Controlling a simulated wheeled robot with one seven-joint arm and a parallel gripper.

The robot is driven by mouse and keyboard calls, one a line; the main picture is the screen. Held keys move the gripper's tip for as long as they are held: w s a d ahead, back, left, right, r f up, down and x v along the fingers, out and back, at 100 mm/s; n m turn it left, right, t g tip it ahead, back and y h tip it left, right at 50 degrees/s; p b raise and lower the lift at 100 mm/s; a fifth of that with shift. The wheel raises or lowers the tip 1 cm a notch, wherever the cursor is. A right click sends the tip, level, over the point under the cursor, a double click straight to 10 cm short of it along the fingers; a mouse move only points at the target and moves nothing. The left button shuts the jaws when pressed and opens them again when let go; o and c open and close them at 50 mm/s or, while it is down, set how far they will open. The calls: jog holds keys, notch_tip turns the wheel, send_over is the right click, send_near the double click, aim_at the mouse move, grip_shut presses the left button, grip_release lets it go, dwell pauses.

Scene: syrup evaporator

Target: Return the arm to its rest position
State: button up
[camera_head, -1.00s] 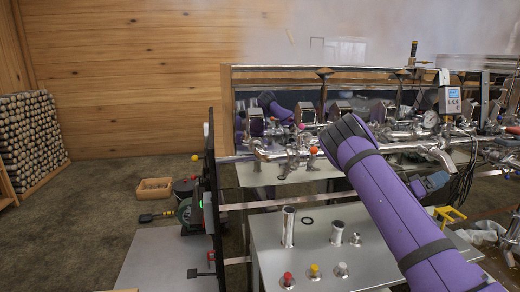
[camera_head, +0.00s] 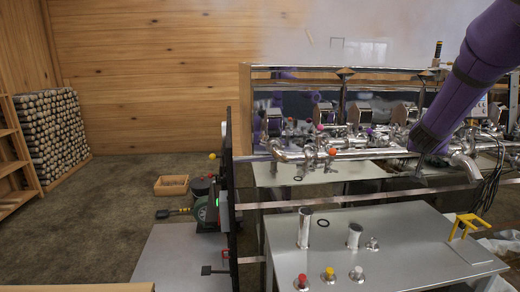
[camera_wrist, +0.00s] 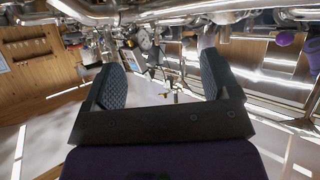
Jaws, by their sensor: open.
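My gripper (camera_wrist: 160,62) shows in the wrist view with its two dark, padded fingers spread wide apart. Nothing is between them. Behind the gap lie steel pipes and fittings, farther off and apart from the fingers. In the head view my purple arm (camera_head: 470,80) comes down from the top right corner. Its dark lower end hangs in front of the right part of the piping. I cannot make out the gripper's fingers in the head view.
Steel piping with valves (camera_head: 345,152) crosses the evaporator. A metal table (camera_head: 395,225) with colored knobs and a yellow stand (camera_head: 466,222) is in front. A dark upright panel (camera_head: 231,200) stands at its left.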

jog(key=s+a+r+n+y, duration=0.2)
jog(key=s+a+r+y, duration=0.2)
jog(key=s+a, duration=0.45)
jog(key=s+a+r+n+y, duration=0.3)
jog(key=s+a+r+y, duration=0.15)
jog(key=s+a, duration=0.35)
jog(key=s+a+f+n+g, duration=0.1)
jog(key=s+a+g, duration=0.1)
jog(key=s, duration=0.9)
jog(key=s+a+f+n+g, duration=0.1)
jog(key=s+a, duration=0.3)
jog(key=s, duration=0.7)
jog(key=shift+a+f+g, duration=0.15)
jog(key=shift+a+g, duration=0.15)
jog(key=shift+g, duration=0.5)
jog(key=shift+w, duration=0.1)
